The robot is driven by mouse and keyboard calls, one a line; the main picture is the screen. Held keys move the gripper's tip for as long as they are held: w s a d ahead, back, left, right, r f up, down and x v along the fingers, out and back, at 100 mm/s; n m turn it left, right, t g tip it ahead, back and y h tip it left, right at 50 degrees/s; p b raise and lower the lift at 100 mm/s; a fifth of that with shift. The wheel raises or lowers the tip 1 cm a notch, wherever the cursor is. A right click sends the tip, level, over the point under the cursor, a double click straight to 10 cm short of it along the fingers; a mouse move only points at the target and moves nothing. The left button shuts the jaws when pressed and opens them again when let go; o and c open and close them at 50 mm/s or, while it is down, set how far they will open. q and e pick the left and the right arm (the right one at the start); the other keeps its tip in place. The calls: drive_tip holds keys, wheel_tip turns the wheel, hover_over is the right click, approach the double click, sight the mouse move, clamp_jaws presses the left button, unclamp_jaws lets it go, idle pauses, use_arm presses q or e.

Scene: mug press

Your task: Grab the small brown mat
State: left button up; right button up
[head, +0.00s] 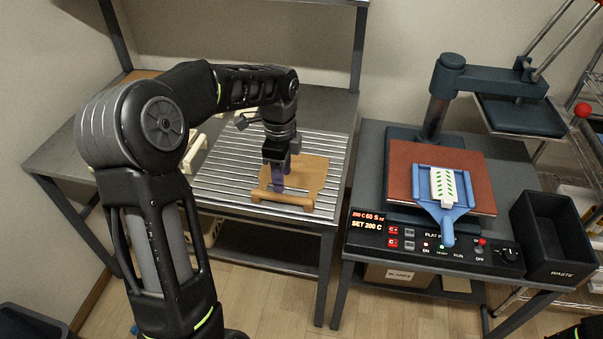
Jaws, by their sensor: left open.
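The small brown mat (310,172) lies on the slatted metal top of the left table. It is tan-brown, with a thick rounded bar along its front edge. My left gripper (278,184) points down over the mat's left part, just behind the bar. Its purple fingers are open, and nothing shows held between them. They hide a little of the mat, and I cannot tell whether they touch it. My right gripper is out of view.
A heat press (459,80) stands on the right table. A red-brown pad (401,169) lies on it under a blue frame (456,211) with a white patterned sheet. A black waste bin (559,260) stands at right. Cream pieces (195,150) lie left of the slats.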

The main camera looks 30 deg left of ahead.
sight(282, 196)
use_arm(q)
drive_tip(key=shift+s+a+r, duration=0.1)
drive_tip(key=shift+s, duration=0.15)
drive_tip(key=shift+f, duration=1.35)
drive_tip(key=shift+w+f+p, duration=0.1)
drive_tip(key=shift+f+p, duration=0.6)
drive_tip(key=shift+f, duration=1.9)
clamp_jaws()
